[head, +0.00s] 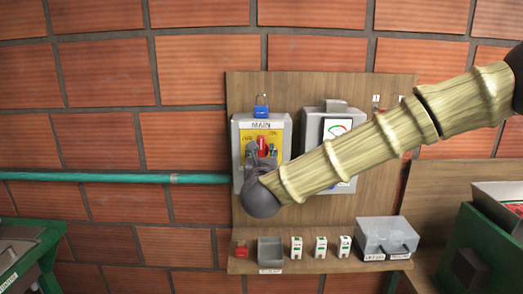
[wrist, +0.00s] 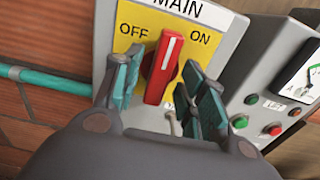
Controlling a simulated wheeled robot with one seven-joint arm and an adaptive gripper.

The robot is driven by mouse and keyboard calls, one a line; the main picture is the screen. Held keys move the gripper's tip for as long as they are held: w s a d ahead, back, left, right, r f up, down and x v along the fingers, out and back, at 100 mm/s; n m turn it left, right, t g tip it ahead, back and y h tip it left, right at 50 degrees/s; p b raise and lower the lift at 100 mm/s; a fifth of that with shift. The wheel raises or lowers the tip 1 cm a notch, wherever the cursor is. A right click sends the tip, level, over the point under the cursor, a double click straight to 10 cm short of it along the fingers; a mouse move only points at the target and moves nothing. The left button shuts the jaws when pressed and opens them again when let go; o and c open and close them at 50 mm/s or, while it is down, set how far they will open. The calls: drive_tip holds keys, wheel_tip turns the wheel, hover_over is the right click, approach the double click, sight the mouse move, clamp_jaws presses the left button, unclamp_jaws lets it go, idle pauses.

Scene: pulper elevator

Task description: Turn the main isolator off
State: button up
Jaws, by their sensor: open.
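The main isolator (head: 236,150) is a grey box with a yellow plate on the wooden board, labelled MAIN. Its red handle (wrist: 163,68) has a white line and stands roughly upright relative to the box, between the OFF label on the left and the ON label on the right. It also shows in the head view (head: 263,147). My gripper (wrist: 167,92) is open, with one teal-padded finger on each side of the handle. I cannot tell whether either finger touches it. In the head view my gripper (head: 262,160) covers the lower part of the box.
A blue padlock (head: 261,108) sits on top of the box. Right of it is a grey panel (head: 311,128) with a gauge and buttons, partly behind my arm.

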drive_tip(key=shift+w, duration=0.25)
clamp_jaws()
